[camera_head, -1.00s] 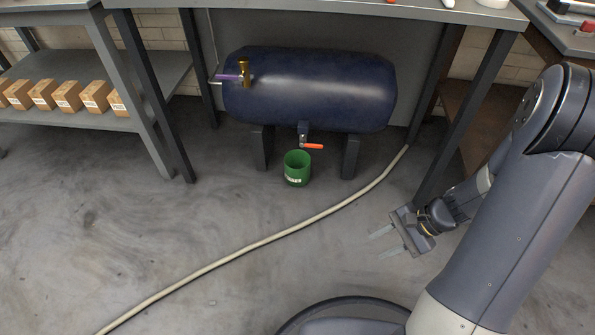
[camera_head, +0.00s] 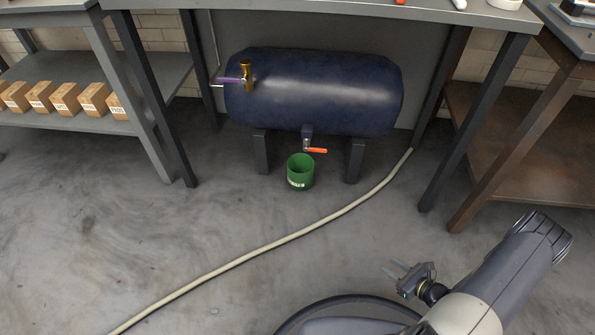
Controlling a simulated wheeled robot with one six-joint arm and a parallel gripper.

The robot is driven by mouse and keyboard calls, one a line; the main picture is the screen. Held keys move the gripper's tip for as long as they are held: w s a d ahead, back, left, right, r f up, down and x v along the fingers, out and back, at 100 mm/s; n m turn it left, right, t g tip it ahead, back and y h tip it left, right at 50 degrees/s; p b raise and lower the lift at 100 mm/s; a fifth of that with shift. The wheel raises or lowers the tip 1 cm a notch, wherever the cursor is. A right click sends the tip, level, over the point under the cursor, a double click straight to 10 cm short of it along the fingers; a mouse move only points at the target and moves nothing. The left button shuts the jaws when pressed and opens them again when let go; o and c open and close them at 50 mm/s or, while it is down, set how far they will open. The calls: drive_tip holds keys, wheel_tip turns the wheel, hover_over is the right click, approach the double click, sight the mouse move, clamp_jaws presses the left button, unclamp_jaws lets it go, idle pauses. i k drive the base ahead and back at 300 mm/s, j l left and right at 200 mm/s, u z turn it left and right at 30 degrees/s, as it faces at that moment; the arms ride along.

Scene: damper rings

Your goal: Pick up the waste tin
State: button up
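The waste tin (camera_head: 300,172) is a green, open-topped cylinder with a white label on its front. It stands upright on the floor, below the orange-handled drain valve (camera_head: 314,150) of the dark blue tank (camera_head: 315,92). My gripper (camera_head: 393,271) is at the lower right, well to the right of and nearer than the tin.
A pale hose (camera_head: 262,242) runs across the floor between my gripper and the tin. The tank's legs (camera_head: 355,160) stand either side of the tin, under a grey workbench (camera_head: 330,10). A brown table (camera_head: 530,150) is at right, a shelf with cartons (camera_head: 65,98) at left.

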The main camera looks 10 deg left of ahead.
sight(300, 165)
drive_tip(key=i+j, duration=1.25)
drive_tip(key=i, duration=0.15)
